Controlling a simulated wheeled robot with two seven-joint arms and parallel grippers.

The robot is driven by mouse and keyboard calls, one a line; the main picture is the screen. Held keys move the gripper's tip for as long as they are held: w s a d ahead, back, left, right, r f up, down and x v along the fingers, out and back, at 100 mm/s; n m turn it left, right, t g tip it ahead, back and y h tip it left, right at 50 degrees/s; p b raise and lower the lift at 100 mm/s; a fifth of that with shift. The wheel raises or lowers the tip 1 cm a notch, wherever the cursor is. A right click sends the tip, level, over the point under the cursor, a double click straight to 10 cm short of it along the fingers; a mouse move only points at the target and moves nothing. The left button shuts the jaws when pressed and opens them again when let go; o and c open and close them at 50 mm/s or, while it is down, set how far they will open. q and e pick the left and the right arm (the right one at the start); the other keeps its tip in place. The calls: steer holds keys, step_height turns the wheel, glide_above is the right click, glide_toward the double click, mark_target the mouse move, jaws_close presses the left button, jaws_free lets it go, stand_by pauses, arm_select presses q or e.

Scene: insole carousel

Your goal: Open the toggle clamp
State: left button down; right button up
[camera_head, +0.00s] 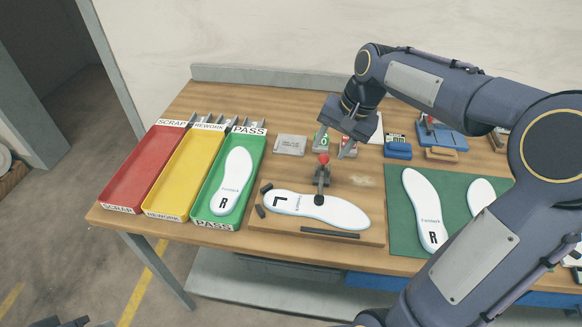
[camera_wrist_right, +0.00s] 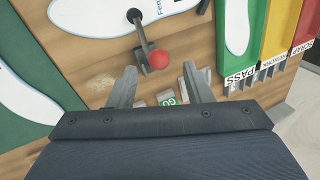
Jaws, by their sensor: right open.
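The toggle clamp (camera_head: 322,180) stands at the back edge of the white L insole (camera_head: 345,212) on a wooden board. Its handle is upright with a red knob (camera_head: 323,158) on top, and its dark pad (camera_head: 319,200) rests on the insole. In the right wrist view the red knob (camera_wrist_right: 158,59) lies just beyond and between the fingertips. My right gripper (camera_head: 335,148) is open and empty above and behind the clamp; its two fingers (camera_wrist_right: 160,78) are apart, not visibly touching the knob. My left gripper is not recognisable in view.
Red (camera_head: 126,190), yellow (camera_head: 170,198) and green (camera_head: 197,205) trays stand at the left; the green one holds an R insole (camera_head: 232,180). A green mat (camera_head: 398,225) with insoles lies at the right. Small blocks and a blue holder (camera_head: 398,150) stand behind the board.

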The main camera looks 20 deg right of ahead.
mark_target(326, 156)
steer(key=x, duration=0.7)
steer(key=shift+c, duration=0.5)
steer(key=shift+d, duration=0.1)
jaws_close()
